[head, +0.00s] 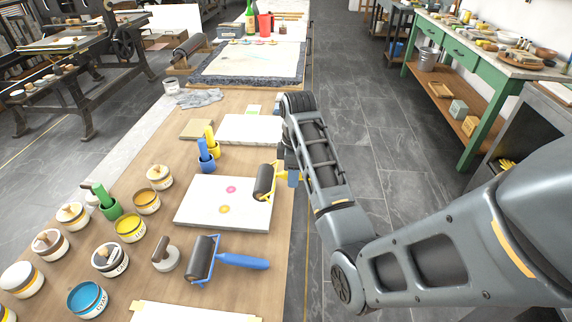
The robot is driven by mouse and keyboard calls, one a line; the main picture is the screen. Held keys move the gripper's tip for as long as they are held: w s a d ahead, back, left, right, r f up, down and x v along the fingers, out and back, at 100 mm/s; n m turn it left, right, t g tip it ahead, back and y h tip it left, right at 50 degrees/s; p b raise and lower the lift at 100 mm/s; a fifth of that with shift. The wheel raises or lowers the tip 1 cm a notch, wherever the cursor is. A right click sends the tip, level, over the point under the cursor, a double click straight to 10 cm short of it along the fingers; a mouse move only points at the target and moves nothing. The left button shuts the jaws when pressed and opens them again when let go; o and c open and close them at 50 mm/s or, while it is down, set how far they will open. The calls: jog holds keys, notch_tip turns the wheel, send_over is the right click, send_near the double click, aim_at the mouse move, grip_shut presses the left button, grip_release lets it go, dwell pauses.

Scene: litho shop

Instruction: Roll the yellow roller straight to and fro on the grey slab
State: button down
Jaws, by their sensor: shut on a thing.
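The yellow roller (264,182) has a dark cylinder and a yellow frame. It is at the right end of a pale grey-white slab (196,210), over or on its far right part; I cannot tell whether it touches. The slab bears a pink spot (231,189) and an orange-yellow spot (224,209), both left of the roller. My gripper (288,172) is at the table's right edge, shut on the yellow roller's handle side. My arm comes in from the right, and the fingers are mostly hidden.
A blue-handled roller (203,260) lies just in front of the slab. Several ink tins, such as a yellow one (130,228), stand to the left. Blue and yellow cups (207,162) stand behind the slab, near another pale slab (250,130). The aisle at right is clear.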

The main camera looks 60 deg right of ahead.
jog(key=w+a+f, duration=0.1)
jog(key=w+a, duration=0.1)
jog(key=w, duration=0.3)
jog(key=w+a+f, duration=0.1)
jog(key=w+a, duration=0.1)
jog(key=w, duration=0.3)
jog(key=w+a+f, duration=0.1)
jog(key=w, duration=0.5)
jog(key=shift+a+f, duration=0.3)
jog(key=shift+a, duration=0.1)
jog(key=w+b, duration=0.1)
jog(key=w, duration=0.1)
jog(key=w+a+b, duration=0.1)
jog(key=w+b, duration=0.1)
jog(key=w+a+b, duration=0.1)
jog(key=w+b, duration=0.1)
jog(key=shift+w+a+f, duration=0.1)
jog(key=shift+f, duration=0.5)
jog(key=shift+f+b, duration=0.35)
jog(key=shift+f, duration=0.4)
